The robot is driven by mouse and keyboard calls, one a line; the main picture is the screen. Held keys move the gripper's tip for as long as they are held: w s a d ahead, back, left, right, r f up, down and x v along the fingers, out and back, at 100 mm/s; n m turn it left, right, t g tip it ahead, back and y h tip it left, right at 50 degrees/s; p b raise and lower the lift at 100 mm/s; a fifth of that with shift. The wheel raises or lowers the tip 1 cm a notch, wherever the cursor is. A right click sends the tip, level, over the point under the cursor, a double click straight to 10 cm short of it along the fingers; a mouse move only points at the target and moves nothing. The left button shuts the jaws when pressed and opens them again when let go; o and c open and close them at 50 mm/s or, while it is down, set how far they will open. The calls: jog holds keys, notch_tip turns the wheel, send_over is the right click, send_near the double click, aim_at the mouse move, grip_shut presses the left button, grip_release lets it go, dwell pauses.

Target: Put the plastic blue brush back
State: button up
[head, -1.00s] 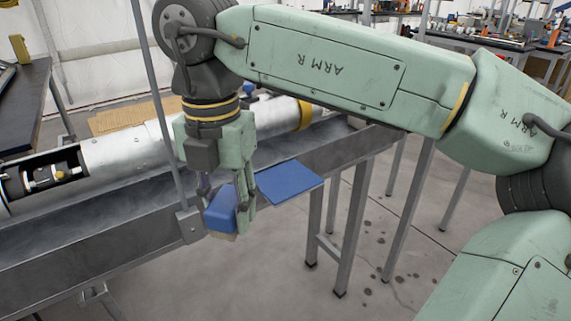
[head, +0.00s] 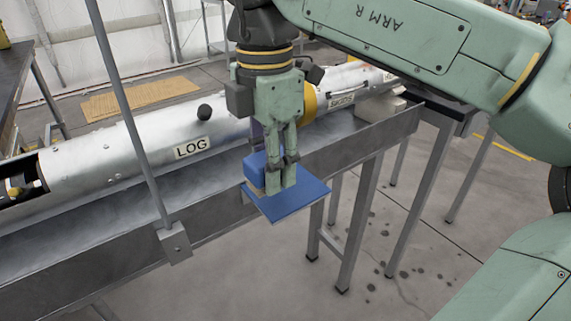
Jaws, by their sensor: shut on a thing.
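The blue plastic brush (head: 255,171) is a blue block with a pale lower edge. My gripper (head: 281,180) points down and is shut on it; its fingers hide part of the brush. The brush is over the left part of a flat blue plate (head: 301,203) that juts out from the front of the metal trough. I cannot tell whether the brush touches the plate or hangs just above it.
A silver cylinder marked LOG (head: 110,157) lies in the grey metal trough (head: 330,157) behind the plate. An upright thin pole (head: 126,115) with a bracket stands left of my gripper. Open floor lies in front.

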jog(key=w+d, duration=0.2)
jog(key=w, duration=0.1)
jog(key=shift+f, duration=0.1)
jog(key=f, duration=0.1)
jog(key=f+p, duration=0.1)
jog(key=f, duration=0.1)
jog(key=shift+w+d+f, duration=0.1)
jog(key=shift+w+d, duration=0.05)
jog(key=shift+w, duration=0.25)
jog(key=shift+f, duration=0.3)
jog(key=shift+f, duration=0.2)
jog(key=o, duration=1.1)
jog(key=shift+r, duration=0.15)
notch_tip(320, 180, up, 12)
